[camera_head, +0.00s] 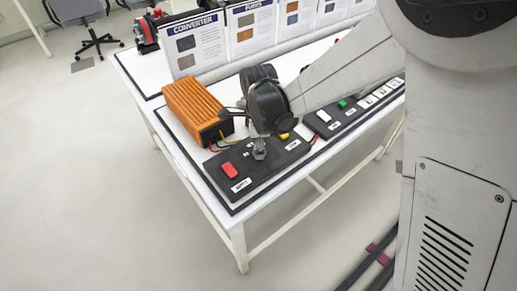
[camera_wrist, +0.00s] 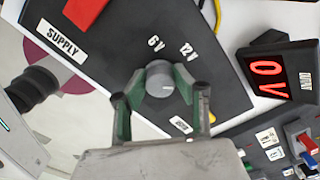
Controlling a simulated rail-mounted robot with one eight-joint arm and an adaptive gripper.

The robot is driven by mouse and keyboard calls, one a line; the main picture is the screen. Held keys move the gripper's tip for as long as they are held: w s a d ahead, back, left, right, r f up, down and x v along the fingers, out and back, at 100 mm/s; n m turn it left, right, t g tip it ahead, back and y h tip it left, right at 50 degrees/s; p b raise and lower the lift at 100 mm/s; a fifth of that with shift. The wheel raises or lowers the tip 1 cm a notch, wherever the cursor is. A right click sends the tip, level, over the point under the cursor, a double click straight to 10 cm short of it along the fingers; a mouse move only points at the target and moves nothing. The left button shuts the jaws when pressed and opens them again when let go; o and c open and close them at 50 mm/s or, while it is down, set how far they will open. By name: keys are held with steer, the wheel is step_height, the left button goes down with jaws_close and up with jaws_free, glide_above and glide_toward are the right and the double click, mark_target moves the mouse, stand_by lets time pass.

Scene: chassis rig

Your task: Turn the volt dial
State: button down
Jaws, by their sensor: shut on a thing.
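The volt dial (camera_wrist: 159,80) is a round grey knob on a dark supply panel (camera_wrist: 105,55). In the wrist view it sits between the two fingertips of my gripper (camera_wrist: 158,92), which is shut on it. White 6V and 12V labels are printed beyond the dial, and a small white label lies below it to the right. A display (camera_wrist: 278,75) on the right of the wrist view reads 0 V in red.
A red switch (camera_head: 229,171) is on the panel's left. An orange box (camera_head: 197,108) stands behind it with wires. Another panel (camera_head: 350,112) with switches lies to the right. Information boards (camera_head: 225,38) stand at the back. The table's front edge (camera_head: 232,210) is close to the panel.

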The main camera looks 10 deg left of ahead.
steer(key=n+b, duration=0.2)
steer(key=n, duration=0.3)
steer(key=shift+n, duration=0.3)
steer(key=n+b, duration=0.1)
steer(key=n, duration=0.4)
steer(key=shift+n, duration=0.3)
steer(key=n+b, duration=0.1)
steer(key=n, duration=0.4)
steer(key=shift+d, duration=0.1)
steer(key=n, duration=0.5)
steer(key=shift+b, duration=0.35)
steer(key=c, duration=1.4)
jaws_free()
